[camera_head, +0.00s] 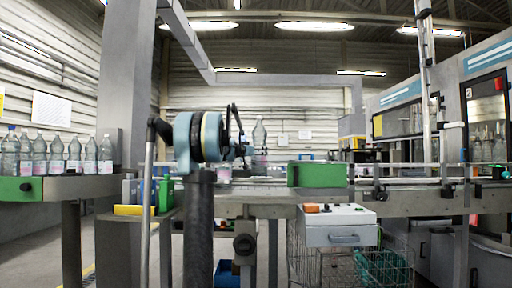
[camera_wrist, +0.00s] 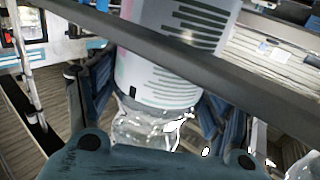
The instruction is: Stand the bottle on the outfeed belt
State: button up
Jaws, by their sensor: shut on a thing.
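A clear bottle with a pale printed label (camera_head: 259,134) is upright at my gripper (camera_head: 244,148), above or just at the conveyor behind my arm. The wrist view shows its label (camera_wrist: 170,60) close up and its clear part (camera_wrist: 150,130) between the fingers, so my gripper is shut on it. Its far end is out of that view. A long conveyor (camera_head: 400,198) with rails crosses the middle and right. Another belt (camera_head: 80,186) at the left carries a row of clear labelled bottles (camera_head: 57,156). I cannot tell which belt is the outfeed.
A grey rail (camera_wrist: 190,62) crosses the wrist view in front of the bottle. A green block (camera_head: 318,174) sits at the conveyor's near side. A grey control box (camera_head: 338,225) hangs below, above a wire basket (camera_head: 340,262). A large grey post (camera_head: 126,75) stands at the left.

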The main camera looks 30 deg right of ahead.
aim_at(258, 164)
jog(key=shift+f, duration=3.7)
jog(key=o, duration=2.1)
jog(key=v, duration=1.2)
